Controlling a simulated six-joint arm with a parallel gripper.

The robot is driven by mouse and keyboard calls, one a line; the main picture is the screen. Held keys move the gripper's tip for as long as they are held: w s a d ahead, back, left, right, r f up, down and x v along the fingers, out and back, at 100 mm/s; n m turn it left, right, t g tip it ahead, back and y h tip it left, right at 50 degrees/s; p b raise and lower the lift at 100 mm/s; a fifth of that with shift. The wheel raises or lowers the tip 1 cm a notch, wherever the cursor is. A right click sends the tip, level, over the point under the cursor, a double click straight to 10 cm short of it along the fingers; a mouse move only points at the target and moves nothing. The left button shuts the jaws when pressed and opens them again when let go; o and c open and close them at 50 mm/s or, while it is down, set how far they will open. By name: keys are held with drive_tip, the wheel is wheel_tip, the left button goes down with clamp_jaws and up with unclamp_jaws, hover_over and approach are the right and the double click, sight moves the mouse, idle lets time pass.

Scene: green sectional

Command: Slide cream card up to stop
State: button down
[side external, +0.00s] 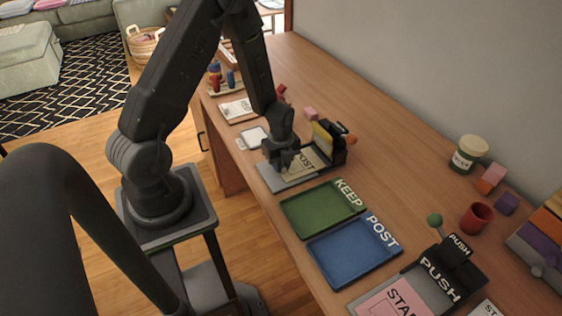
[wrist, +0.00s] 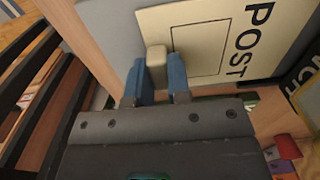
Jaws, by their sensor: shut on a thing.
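The cream card (side external: 307,160), marked POST, lies flat on a grey base plate (side external: 285,182) in the side view. My gripper (side external: 281,167) is down at the card's near-left edge. In the wrist view its blue-padded fingers (wrist: 163,75) are shut on a cream knob (wrist: 156,58) at the card's edge. A dark upright device (side external: 334,143) stands at the plate's far-right end. The stop itself cannot be made out clearly.
A green KEEP tray (side external: 315,211) and a blue POST tray (side external: 345,256) lie nearer the camera. A second PUSH device (side external: 446,275) with a pink card (side external: 395,299) is at the lower right. A white-framed pad (side external: 253,138) lies just behind my gripper.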

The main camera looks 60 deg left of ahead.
sight(296, 164)
drive_tip(key=shift+w, duration=0.1)
drive_tip(key=shift+w, duration=1.4)
drive_tip(key=shift+w, duration=0.1)
drive_tip(key=shift+w, duration=0.85)
drive_tip(key=c, duration=1)
unclamp_jaws()
